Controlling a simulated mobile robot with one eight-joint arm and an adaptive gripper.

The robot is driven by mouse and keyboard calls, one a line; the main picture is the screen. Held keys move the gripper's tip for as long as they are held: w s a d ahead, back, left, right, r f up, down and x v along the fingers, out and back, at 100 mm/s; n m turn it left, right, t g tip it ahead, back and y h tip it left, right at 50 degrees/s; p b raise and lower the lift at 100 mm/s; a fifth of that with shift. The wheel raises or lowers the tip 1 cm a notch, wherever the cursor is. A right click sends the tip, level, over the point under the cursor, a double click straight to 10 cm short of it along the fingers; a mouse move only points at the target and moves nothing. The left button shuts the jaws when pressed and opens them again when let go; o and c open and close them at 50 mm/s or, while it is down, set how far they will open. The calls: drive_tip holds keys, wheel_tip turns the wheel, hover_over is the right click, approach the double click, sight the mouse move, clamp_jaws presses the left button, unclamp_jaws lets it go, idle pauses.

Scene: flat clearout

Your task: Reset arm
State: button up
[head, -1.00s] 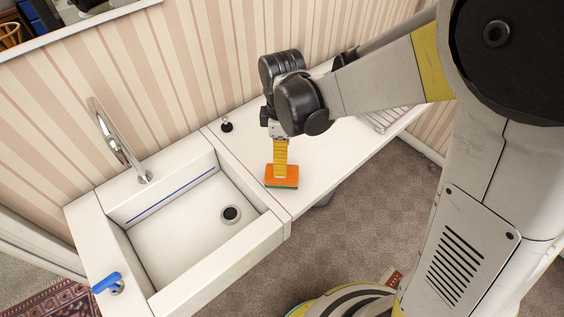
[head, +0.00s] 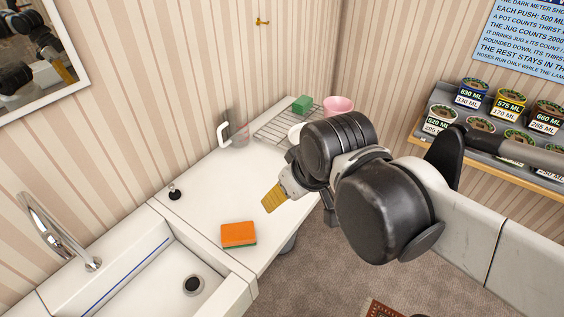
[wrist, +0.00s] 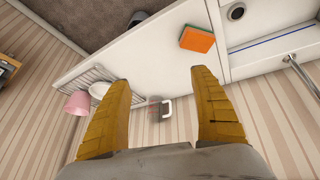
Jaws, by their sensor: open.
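My gripper (head: 272,199) is raised above the white counter, with its yellow fingers pointing down and left. In the wrist view the two yellow fingers (wrist: 162,84) stand wide apart with nothing between them. My black and grey arm reaches in from the right in the head view. An orange sponge with a green underside (head: 238,234) lies flat on the counter beside the sink, apart from the gripper. It also shows in the wrist view (wrist: 197,39).
The white sink (head: 150,278) with its tap (head: 58,232) is at lower left. A shelf of labelled pots (head: 505,120) stands right.

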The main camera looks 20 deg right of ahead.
drive_tip(key=s+d+m, duration=0.1)
drive_tip(key=s+d+m+t, duration=0.1)
drive_tip(key=m, duration=0.1)
drive_tip(key=shift+r, duration=0.15)
drive_tip(key=shift+f+b, duration=0.6)
idle(0.5)
